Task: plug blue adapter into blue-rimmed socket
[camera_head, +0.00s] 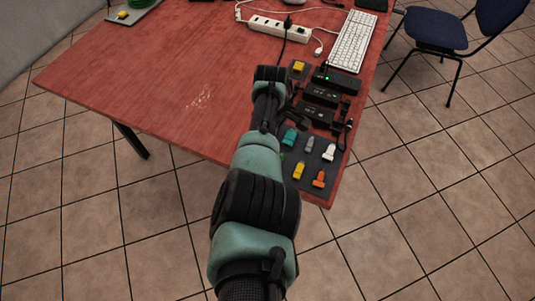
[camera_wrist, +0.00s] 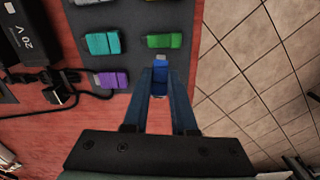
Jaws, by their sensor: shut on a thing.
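In the wrist view my gripper (camera_wrist: 160,82) is shut on the blue adapter (camera_wrist: 160,71). The adapter is a small blue block with a pale metal tip pointing away from the palm. It sits between the fingertips, over the edge of the dark mat (camera_wrist: 133,20). I cannot tell whether it touches the mat. In the head view my arm hides the gripper and the adapter. I cannot make out a blue-rimmed socket in either view.
A green adapter (camera_wrist: 164,41) lies just beyond my fingertips, with a teal adapter (camera_wrist: 101,43) and a purple adapter (camera_wrist: 112,80) to the left. Black power boxes (camera_head: 320,93), a white power strip (camera_head: 277,28) and a keyboard (camera_head: 353,41) are on the red table (camera_head: 150,90). Its left part is mostly clear.

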